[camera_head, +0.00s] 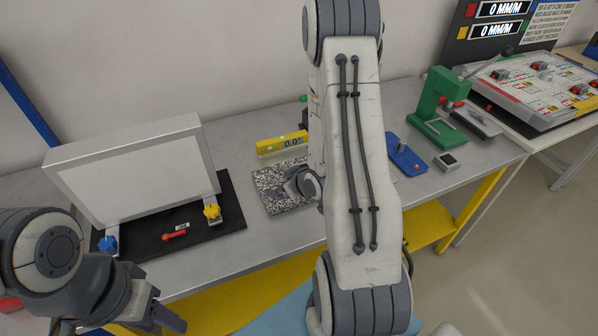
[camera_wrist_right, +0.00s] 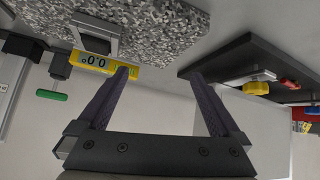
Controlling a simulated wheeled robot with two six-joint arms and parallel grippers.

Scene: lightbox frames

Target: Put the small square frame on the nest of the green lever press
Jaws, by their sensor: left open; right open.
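A small grey square frame (camera_wrist_right: 96,36) lies on the speckled slab (camera_wrist_right: 150,18) in the right wrist view. In the head view the slab (camera_head: 268,184) is partly covered by my right arm, and I cannot make out the frame there. My right gripper (camera_head: 297,186) is over the slab, open and empty; its fingers (camera_wrist_right: 162,76) show apart from the frame. My left gripper (camera_head: 165,316) is open at lower left.
A yellow level (camera_head: 282,144) lies behind the slab. A large white panel stands on a black board (camera_head: 228,204) with blue and yellow knobs on the left. A blue fixture (camera_head: 406,156) lies between slab and press. A printed panel (camera_head: 540,88) is far right.

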